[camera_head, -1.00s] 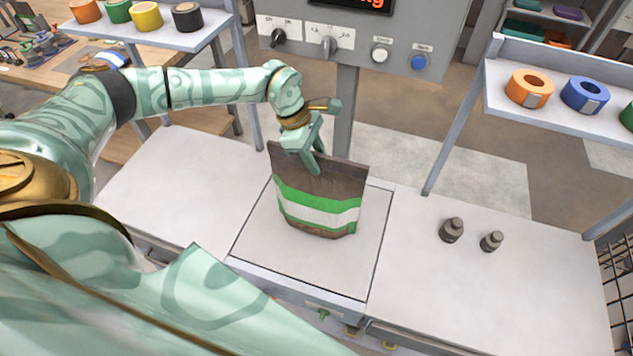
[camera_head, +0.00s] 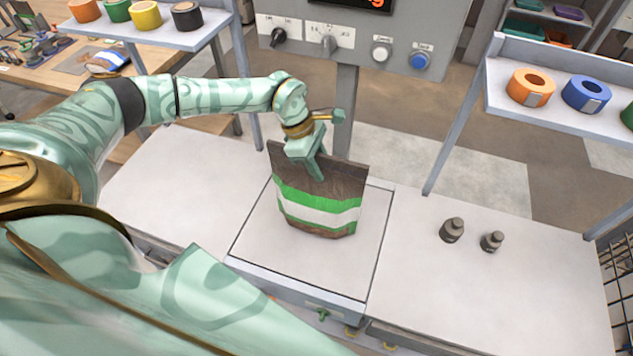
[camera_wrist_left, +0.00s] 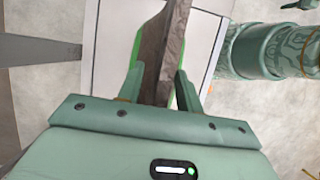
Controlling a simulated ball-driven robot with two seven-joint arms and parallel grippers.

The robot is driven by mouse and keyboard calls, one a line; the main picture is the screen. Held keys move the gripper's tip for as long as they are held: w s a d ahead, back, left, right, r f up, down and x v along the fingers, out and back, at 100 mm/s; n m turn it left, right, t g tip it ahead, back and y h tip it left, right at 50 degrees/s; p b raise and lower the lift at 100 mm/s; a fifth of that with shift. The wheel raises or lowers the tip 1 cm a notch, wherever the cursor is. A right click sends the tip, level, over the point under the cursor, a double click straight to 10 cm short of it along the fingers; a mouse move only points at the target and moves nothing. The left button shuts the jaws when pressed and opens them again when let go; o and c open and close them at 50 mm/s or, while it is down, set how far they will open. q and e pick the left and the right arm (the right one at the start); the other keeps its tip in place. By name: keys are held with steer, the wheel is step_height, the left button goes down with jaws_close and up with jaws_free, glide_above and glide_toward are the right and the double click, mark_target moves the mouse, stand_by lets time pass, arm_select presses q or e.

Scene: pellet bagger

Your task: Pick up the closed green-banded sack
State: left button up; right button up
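The closed green-banded sack (camera_head: 319,212) stands upright on the square plate (camera_head: 262,258) in the middle of the bench. It is dark brown with a green and a white band. My left gripper (camera_head: 318,170) is at its top edge, pointing down, with one finger in front of the sack. In the left wrist view the sack's brown upper part (camera_wrist_left: 160,60) lies between the two fingers of the left gripper (camera_wrist_left: 160,85). The fingers look parted around it, and a firm grip does not show. My right gripper is in neither view.
Two small dark weights (camera_head: 452,230) (camera_head: 491,242) stand on the bench to the right. A control panel (camera_head: 365,38) on a post (camera_head: 346,110) rises behind the sack. Shelves with tape rolls stand at left (camera_head: 150,36) and right (camera_head: 560,112). The bench left of the plate is clear.

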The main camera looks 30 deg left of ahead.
arm_select(q)
jaws_close()
steer(key=shift+r, duration=0.1)
